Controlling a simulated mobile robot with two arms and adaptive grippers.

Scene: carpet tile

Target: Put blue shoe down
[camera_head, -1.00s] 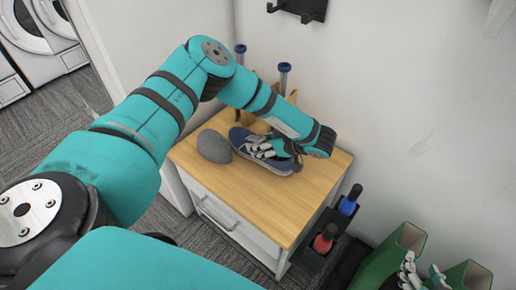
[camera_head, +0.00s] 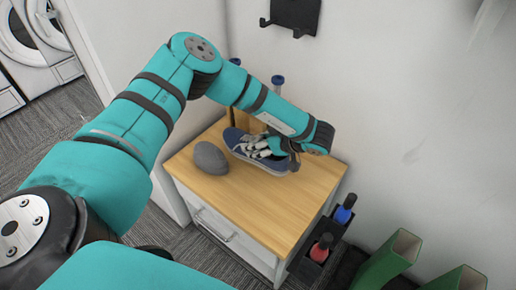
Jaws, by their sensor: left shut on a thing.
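The blue shoe (camera_head: 240,143), with a pale sole edge, is over the wooden top of the small cabinet (camera_head: 255,205), towards its back. I cannot tell whether its sole rests fully on the wood. My left gripper (camera_head: 281,151) reaches down over the right part of the shoe and is shut on it. The fingers and wrist hide part of the shoe. My right gripper is not in view.
A grey rounded object (camera_head: 211,158) sits just left of the shoe. Blue-topped posts (camera_head: 278,82) stand behind it. A black rack holds a blue bottle (camera_head: 344,212) and a red one (camera_head: 321,247). Green boxes (camera_head: 392,262) stand lower right. The cabinet's front top is clear.

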